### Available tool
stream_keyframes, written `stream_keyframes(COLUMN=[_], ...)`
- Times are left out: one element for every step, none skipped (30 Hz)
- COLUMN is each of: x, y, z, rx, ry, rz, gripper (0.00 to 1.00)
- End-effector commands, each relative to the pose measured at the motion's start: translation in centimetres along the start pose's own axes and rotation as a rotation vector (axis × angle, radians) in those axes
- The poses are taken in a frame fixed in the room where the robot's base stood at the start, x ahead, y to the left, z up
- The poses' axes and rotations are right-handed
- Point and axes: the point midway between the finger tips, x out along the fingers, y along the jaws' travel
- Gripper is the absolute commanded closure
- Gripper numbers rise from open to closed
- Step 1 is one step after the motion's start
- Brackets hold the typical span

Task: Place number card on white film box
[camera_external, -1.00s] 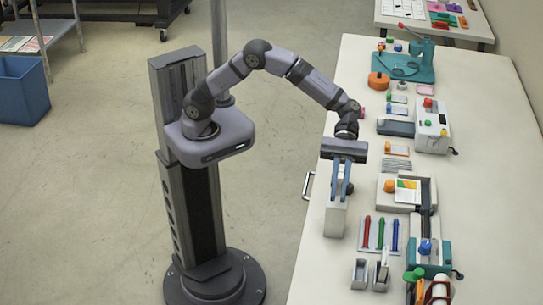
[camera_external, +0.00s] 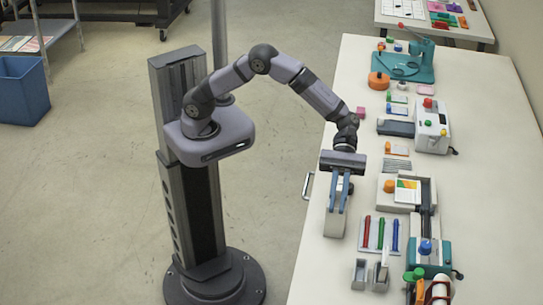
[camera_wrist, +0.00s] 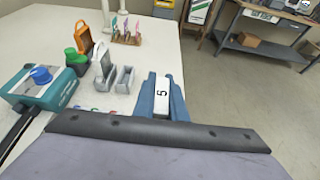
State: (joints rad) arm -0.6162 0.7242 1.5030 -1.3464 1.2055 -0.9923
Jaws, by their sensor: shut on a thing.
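My gripper (camera_external: 338,205) points down at the near left edge of the white table. In the wrist view its blue fingers (camera_wrist: 161,88) are shut on a white number card (camera_wrist: 162,96) marked with a black 5. A tall off-white box (camera_external: 334,224), which looks like the white film box, stands directly below the fingers in the external view. The fingertips overlap the top of the box there. I cannot tell whether the card touches it. In the wrist view the fingers and card hide the box.
A tray of red, green and blue pens (camera_external: 378,233) lies right of the box. Two small grey holders (camera_external: 360,274) stand in front of it. A teal machine with a blue knob (camera_external: 426,250) is farther right. The table's left edge is close by.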

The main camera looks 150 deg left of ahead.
Motion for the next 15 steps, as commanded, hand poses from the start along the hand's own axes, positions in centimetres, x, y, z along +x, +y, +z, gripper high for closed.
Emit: stream_keyframes(x=[0.04,0.03,0.03,0.03,0.03,0.03,0.03,0.02,0.02,0.02,0.02,-0.01,-0.04,-0.08,-0.17], y=[0.00,0.00,0.00,0.00,0.00,0.00,0.00,0.00,0.00,0.00,0.00,0.00,0.00,0.00,0.00], z=[-0.10,-0.07,-0.07,-0.07,-0.07,-0.07,-0.07,-0.06,-0.06,-0.06,-0.05,0.01,0.08,0.19,0.39], rx=[-0.001,0.000,-0.001,-0.001,-0.001,-0.001,0.000,0.000,0.000,0.000,0.000,0.000,0.000,0.000,0.001], ry=[0.000,0.000,0.000,0.000,0.000,0.000,0.000,0.000,0.000,0.000,0.000,0.000,0.000,0.000,0.000], rz=[0.000,0.000,0.000,0.000,0.000,0.000,0.000,0.000,0.000,0.000,0.000,0.000,0.000,0.000,0.000], gripper=[0.84,0.77,0.70,0.70,0.70,0.70,0.70,0.70,0.70,0.70,0.70,0.70,0.70,0.70,0.70])
